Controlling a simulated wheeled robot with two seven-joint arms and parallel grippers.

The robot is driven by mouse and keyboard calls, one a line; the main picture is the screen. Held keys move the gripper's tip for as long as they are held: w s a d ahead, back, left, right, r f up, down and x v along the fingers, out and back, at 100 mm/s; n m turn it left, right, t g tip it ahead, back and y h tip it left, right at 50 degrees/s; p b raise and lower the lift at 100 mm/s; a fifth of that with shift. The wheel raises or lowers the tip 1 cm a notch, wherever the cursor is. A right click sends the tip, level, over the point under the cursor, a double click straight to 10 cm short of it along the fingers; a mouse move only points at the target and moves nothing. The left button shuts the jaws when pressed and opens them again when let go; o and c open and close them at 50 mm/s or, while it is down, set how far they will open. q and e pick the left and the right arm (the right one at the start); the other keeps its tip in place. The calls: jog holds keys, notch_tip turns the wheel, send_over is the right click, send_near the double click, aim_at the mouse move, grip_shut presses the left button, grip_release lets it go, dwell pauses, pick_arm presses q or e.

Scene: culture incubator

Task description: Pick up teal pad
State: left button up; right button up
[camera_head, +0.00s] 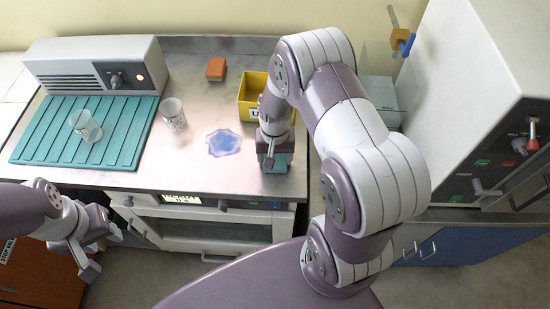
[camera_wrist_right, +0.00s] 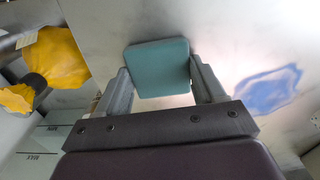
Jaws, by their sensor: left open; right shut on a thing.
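The teal pad (camera_wrist_right: 158,62) is a small flat square with rounded corners. In the right wrist view it sits between the two fingers of my right gripper (camera_wrist_right: 160,80), which is shut on it. In the head view the pad (camera_head: 279,163) shows partly below my right gripper (camera_head: 269,156), over the front right of the metal bench; the gripper hides the rest. I cannot tell whether it touches the bench. My left gripper (camera_head: 104,252) is open and empty, low at the left in front of the bench.
A blue spill (camera_head: 223,143) lies left of the pad. A yellow bin (camera_head: 250,107) stands behind my right gripper, partly hidden. An orange block (camera_head: 216,69) is at the back. A clear cup (camera_head: 173,114) stands beside the ribbed teal mat (camera_head: 55,134), which bears another cup (camera_head: 86,126).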

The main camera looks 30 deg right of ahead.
notch_tip(320, 180, up, 4)
jog(key=shift+s+r+b, duration=0.1)
jog(key=shift+r+b, duration=0.05)
jog(key=shift+b, duration=0.15)
jog(key=s+a+r, duration=0.3)
jog(key=s+r, duration=0.3)
jog(key=s, duration=0.5)
jog(key=shift+a+r+p, duration=0.25)
jog(key=shift+r+p, duration=0.1)
